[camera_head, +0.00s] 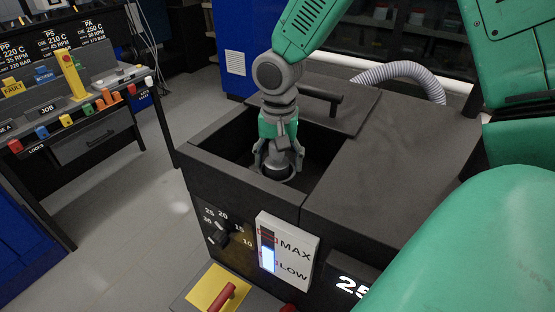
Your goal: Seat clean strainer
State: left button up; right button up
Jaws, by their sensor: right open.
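My right gripper (276,166) reaches down into the open compartment of a dark tank (240,196). Its fingers are spread, open, above or around a dark round part (277,179) inside. I cannot tell whether this part is the strainer or its seat, nor whether the fingers touch it. The compartment floor is in shadow and partly hidden by the gripper. No other strainer can be made out. My left gripper is not in view.
The tank's front has a dial (219,235) and a MAX/LOW level gauge (286,254). A grey hose (405,72) curves behind. A lockout station (80,110) stands left, with clear floor between.

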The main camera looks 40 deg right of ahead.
notch_tip(320, 180, up, 12)
jog(key=shift+a+r, duration=0.15)
jog(key=shift+r, duration=0.05)
dwell(0.8)
